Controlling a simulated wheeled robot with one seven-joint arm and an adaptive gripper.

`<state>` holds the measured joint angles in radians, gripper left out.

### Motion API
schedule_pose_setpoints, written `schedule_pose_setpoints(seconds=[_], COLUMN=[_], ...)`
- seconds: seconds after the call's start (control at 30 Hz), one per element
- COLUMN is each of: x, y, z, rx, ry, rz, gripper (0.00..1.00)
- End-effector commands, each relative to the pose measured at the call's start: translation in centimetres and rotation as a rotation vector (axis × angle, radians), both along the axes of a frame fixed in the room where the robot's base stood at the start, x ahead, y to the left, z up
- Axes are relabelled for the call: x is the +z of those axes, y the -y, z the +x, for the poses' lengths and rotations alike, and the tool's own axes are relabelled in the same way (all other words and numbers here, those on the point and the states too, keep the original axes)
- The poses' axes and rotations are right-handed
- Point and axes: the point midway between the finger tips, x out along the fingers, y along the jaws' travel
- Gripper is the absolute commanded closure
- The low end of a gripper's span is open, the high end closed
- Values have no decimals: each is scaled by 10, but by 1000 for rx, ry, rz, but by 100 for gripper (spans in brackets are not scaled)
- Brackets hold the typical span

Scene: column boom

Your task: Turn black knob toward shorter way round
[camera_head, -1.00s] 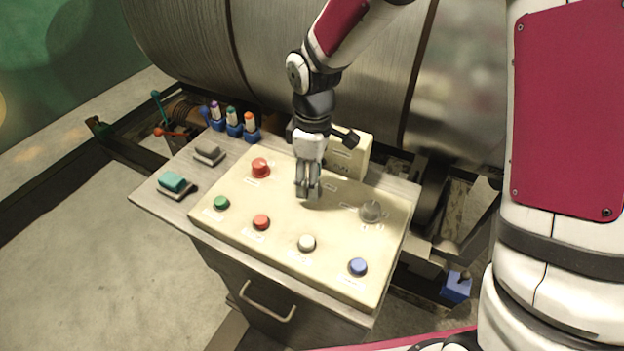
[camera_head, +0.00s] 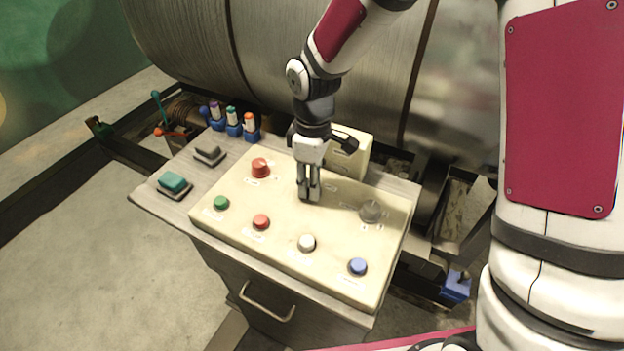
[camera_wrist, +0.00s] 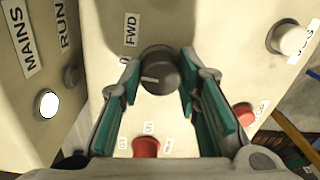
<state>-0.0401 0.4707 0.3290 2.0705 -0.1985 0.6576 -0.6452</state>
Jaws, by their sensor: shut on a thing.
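The black knob (camera_wrist: 158,70) sits between my two fingers in the wrist view, its pale pointer line showing on its face. Labels including FWD stand beside it. My gripper (camera_wrist: 158,98) has its green-padded fingers on either side of the knob, shut on it. In the head view my gripper (camera_head: 308,197) points straight down onto the middle of the cream panel (camera_head: 285,215), and the fingers hide the knob there.
A red knob (camera_head: 260,168) and grey knob (camera_head: 371,211) flank my gripper. Green (camera_head: 221,203), red (camera_head: 261,222), white (camera_head: 307,243) and blue (camera_head: 358,266) buttons line the panel's front. A cream box (camera_head: 348,155) stands close behind.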

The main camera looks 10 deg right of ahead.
Motion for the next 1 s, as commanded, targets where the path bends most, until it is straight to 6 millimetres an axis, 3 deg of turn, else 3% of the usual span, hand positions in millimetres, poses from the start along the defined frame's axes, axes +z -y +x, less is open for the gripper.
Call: schedule_pose_setpoints(seconds=[1.0], x=[0], y=[0], z=[-1], rx=[-696], ry=[-2], rz=[-2], gripper=[98])
